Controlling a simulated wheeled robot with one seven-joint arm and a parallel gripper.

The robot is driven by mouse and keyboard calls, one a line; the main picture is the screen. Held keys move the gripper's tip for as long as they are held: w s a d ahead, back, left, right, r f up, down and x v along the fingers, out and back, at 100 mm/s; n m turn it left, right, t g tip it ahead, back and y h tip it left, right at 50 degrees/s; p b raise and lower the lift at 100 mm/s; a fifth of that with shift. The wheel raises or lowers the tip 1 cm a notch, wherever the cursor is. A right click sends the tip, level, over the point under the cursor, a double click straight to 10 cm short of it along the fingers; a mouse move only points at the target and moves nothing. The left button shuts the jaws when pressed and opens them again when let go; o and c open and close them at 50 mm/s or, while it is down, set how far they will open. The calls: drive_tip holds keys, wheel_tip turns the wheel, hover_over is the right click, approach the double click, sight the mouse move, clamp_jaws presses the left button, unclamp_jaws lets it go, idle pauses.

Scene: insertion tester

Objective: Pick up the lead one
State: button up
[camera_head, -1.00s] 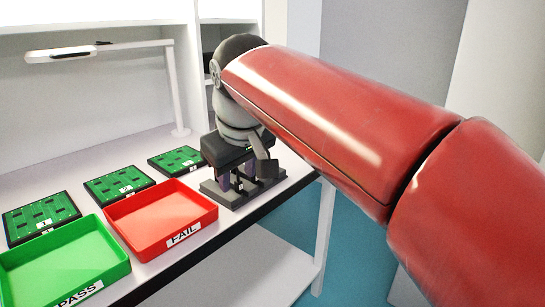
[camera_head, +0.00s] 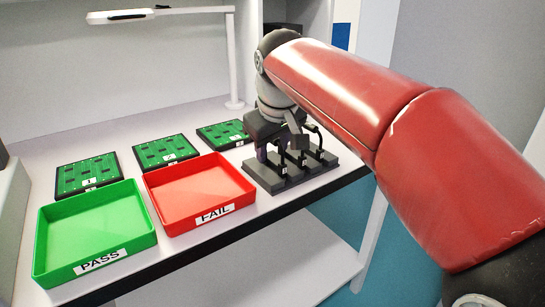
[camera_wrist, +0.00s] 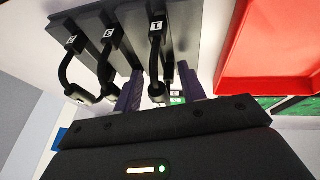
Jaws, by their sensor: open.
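Lead one (camera_wrist: 155,42) is a black cable with a white "1" tag, plugged into a dark grey rack (camera_wrist: 190,25). It stands nearest the red tray in the wrist view, and also shows in the head view (camera_head: 283,168). Lead two (camera_wrist: 110,38) and lead three (camera_wrist: 72,45) stand to its left in the wrist view. My gripper (camera_wrist: 163,82) is open, with purple fingers on both sides of lead one in the picture. I cannot tell whether they touch it. In the head view, my gripper (camera_head: 268,152) is low over the rack's left end, partly hidden.
A red FAIL tray (camera_head: 205,225) is just left of the rack, with a green PASS tray (camera_head: 100,268) beyond it. Several green circuit boards (camera_head: 162,150) lie behind the trays. A lamp (camera_head: 235,60) stands at the back. The bench's front edge (camera_head: 340,183) is close to the rack.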

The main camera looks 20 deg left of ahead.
drive_tip(key=shift+c, duration=0.3)
clamp_jaws()
